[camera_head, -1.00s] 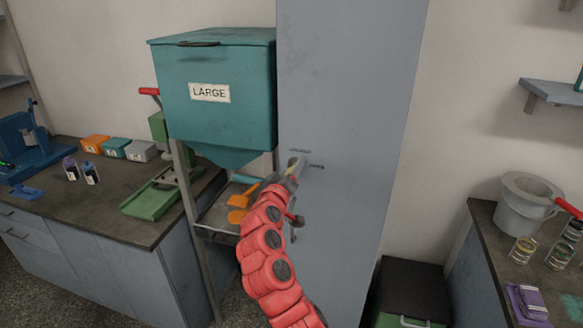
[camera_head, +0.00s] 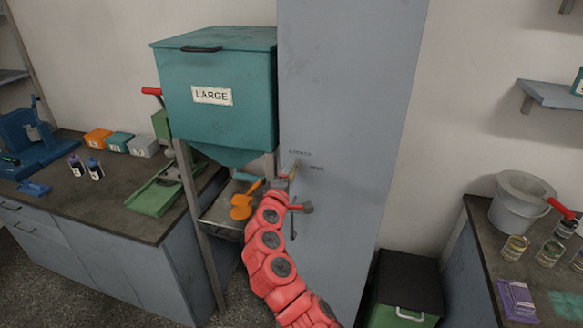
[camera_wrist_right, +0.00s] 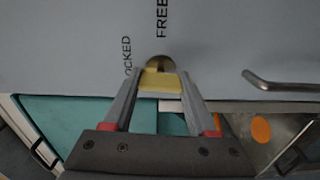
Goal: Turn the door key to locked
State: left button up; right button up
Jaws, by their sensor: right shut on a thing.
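The door key, with a yellow grip (camera_wrist_right: 160,82), sits at a round metal lock (camera_wrist_right: 160,63) on the grey door (camera_head: 345,90). My right gripper (camera_wrist_right: 159,87) is shut on the key's yellow grip, one finger on each side. In the head view my right gripper (camera_head: 287,175) is at the door's left part, and my red wrist largely hides the key. The lettering "FREE" (camera_wrist_right: 162,18) and a partly hidden "LOCKED" (camera_wrist_right: 127,57) are printed by the lock. The key's exact angle is hard to tell. My left gripper is not in view.
A grey bar handle (camera_wrist_right: 285,86) juts from the door near the lock. A teal hopper (camera_head: 225,125) marked LARGE stands close left, with an orange scoop (camera_head: 242,207) below it. A dark green box (camera_head: 405,290) stands on the floor at right.

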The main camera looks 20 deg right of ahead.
jog(key=shift+n, duration=0.5)
jog(key=o, duration=1.4)
jog(key=shift+c, duration=0.2)
jog(key=shift+s+a, duration=0.1)
jog(key=b+v, duration=0.4)
jog(key=v, duration=1.3)
jog(key=shift+a, duration=0.1)
